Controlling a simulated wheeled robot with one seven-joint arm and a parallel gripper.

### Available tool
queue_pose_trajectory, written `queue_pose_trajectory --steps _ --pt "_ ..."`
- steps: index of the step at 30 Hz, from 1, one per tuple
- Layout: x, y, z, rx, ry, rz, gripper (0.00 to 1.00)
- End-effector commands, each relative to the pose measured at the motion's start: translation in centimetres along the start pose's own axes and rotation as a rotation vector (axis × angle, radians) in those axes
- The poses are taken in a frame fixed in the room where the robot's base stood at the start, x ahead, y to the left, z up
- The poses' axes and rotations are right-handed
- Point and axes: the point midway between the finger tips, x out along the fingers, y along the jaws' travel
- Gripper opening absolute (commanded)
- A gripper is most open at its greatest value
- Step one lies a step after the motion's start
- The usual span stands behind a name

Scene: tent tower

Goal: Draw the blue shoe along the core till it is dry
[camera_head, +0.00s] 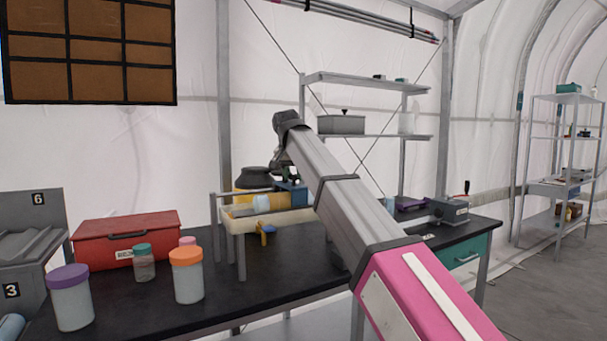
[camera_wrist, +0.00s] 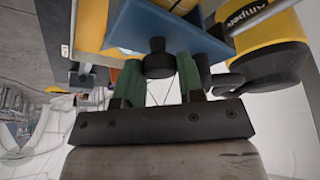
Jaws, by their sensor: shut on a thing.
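The blue shoe (camera_wrist: 165,27) shows in the wrist view as a blue block with a black knob on it. My gripper (camera_wrist: 159,70) is shut on the knob between its two green fingers. In the head view the shoe (camera_head: 293,194) is at the right end of the tan core (camera_head: 280,202), and my arm partly hides it. The core lies level in a pale tray on a metal stand (camera_head: 240,250), with a pale bluish band at its middle. I cannot tell whether the core is wet, or whether the shoe touches it.
A blue-and-yellow tool (camera_head: 266,231) hangs at the tray's front. Lidded jars (camera_head: 187,280) and a red case (camera_head: 126,238) stand left on the black bench.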

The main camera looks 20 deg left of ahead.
Motion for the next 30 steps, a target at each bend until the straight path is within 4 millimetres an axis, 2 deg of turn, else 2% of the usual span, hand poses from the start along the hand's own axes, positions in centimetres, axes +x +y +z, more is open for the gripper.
queue_pose_trajectory --steps 3,11,12,13,14,23,26,30 --pt "-0.3 -0.9 0.8 -0.001 -0.001 -0.001 0.0" --pt "-0.3 -0.9 0.8 0.0 -0.001 0.0 0.0" --pt "-0.3 -0.9 0.8 0.0 -0.001 0.0 0.45" --pt "-0.3 -0.9 0.8 0.0 0.0 0.0 0.55" --pt "-0.3 -0.9 0.8 0.0 0.0 0.0 0.6" --pt "-0.5 -0.9 0.8 0.0 0.0 -0.001 0.6" --pt "-1.2 -0.9 0.8 0.0 0.001 -0.001 0.6" --pt "-3.5 -0.9 0.8 -0.001 0.001 -0.002 0.6"
